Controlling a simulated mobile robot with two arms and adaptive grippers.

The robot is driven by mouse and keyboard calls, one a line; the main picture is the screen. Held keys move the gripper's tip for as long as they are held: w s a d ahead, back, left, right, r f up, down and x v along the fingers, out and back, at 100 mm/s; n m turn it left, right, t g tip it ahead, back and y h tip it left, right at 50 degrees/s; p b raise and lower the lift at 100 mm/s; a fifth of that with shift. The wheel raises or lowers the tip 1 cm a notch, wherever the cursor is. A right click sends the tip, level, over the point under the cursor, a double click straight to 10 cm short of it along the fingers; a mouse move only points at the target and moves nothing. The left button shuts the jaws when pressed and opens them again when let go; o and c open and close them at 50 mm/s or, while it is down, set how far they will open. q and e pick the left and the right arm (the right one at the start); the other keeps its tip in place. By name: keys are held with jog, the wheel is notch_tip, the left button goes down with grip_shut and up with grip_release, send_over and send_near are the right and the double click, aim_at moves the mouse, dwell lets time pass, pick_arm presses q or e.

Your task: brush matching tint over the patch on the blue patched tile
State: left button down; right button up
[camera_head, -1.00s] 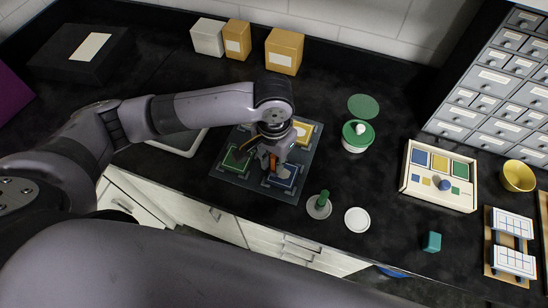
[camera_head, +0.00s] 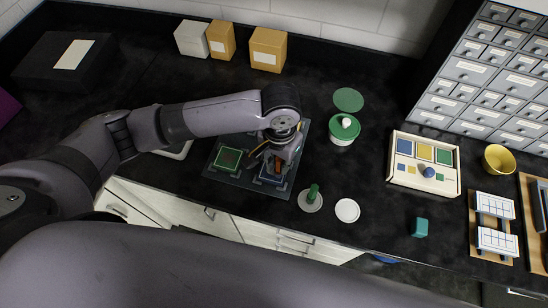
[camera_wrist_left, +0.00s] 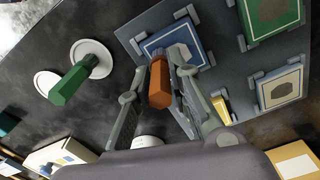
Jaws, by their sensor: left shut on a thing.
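The blue patched tile (camera_head: 267,181) sits at the front right of a dark grey board (camera_head: 215,177), partly covered by my gripper in the head view. In the left wrist view the blue tile (camera_wrist_left: 190,35) shows a grey patch. My left gripper (camera_head: 275,167) is shut on an orange-brown handle (camera_wrist_left: 159,85), apparently a brush, over this tile. The tool's tip is hidden, so I cannot tell whether it touches the patch. A green tile (camera_head: 228,159) lies to its left. A yellow tile (camera_wrist_left: 222,108) is partly hidden. My right gripper is not in view.
A green-handled tool (camera_head: 313,193) stands on a white disc, beside another white disc (camera_head: 347,210). A green-lidded jar (camera_head: 344,129), a teal block (camera_head: 419,227) and a tray of colour samples (camera_head: 394,179) stand to the right. Boxes (camera_head: 268,50) stand behind.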

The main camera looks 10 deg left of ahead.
pick_arm(q)
jog(key=shift+d, duration=0.2)
jog(key=shift+a, duration=0.15)
jog(key=shift+a, duration=0.15)
jog(key=shift+a+p, duration=1.35)
jog(key=shift+a, duration=0.5)
jog(key=shift+f, duration=0.1)
jog(key=shift+w, duration=0.15)
jog(key=shift+w, duration=0.9)
